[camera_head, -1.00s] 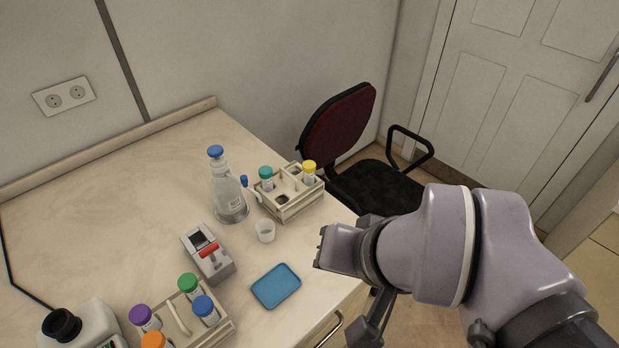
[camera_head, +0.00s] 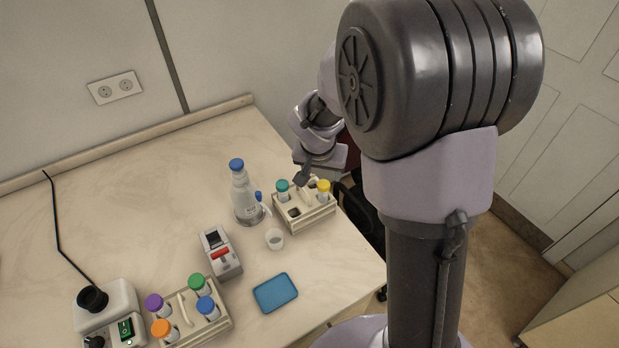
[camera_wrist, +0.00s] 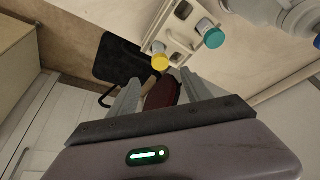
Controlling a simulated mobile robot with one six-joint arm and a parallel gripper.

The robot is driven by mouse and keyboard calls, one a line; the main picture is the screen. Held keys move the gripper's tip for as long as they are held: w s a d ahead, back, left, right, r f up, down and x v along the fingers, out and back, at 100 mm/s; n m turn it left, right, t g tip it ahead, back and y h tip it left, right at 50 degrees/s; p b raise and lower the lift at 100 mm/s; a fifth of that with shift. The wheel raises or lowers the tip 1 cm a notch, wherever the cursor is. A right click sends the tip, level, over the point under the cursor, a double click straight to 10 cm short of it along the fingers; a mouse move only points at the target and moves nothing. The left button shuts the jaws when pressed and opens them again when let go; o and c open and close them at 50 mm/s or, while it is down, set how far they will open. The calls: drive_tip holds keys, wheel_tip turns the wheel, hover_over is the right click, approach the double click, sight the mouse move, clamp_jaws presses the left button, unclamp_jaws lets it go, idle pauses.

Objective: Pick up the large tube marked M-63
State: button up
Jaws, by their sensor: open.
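No marking M-63 is readable on any tube. In the wrist view the yellow cap (camera_wrist: 159,62) lies just beyond my fingertips and the teal cap (camera_wrist: 207,29) is to the right. The near rack (camera_head: 215,329) holds purple (camera_head: 156,304), green (camera_head: 197,286), blue (camera_head: 206,308) and orange (camera_head: 162,330) capped tubes. My gripper (camera_wrist: 160,78) is open and empty, near the far rack, its fingers apart from the tubes.
A blue tray (camera_head: 275,293) lies by the front edge. A chair (camera_wrist: 122,65) stands beyond the table.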

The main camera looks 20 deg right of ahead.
sight(324, 184)
drive_tip(key=b+x, duration=0.2)
drive_tip(key=x, duration=0.8)
drive_tip(key=shift+w+f, duration=0.15)
drive_tip(key=shift+f, duration=0.2)
drive_tip(key=shift+r, duration=0.1)
drive_tip(key=shift+c, duration=0.8)
clamp_jaws()
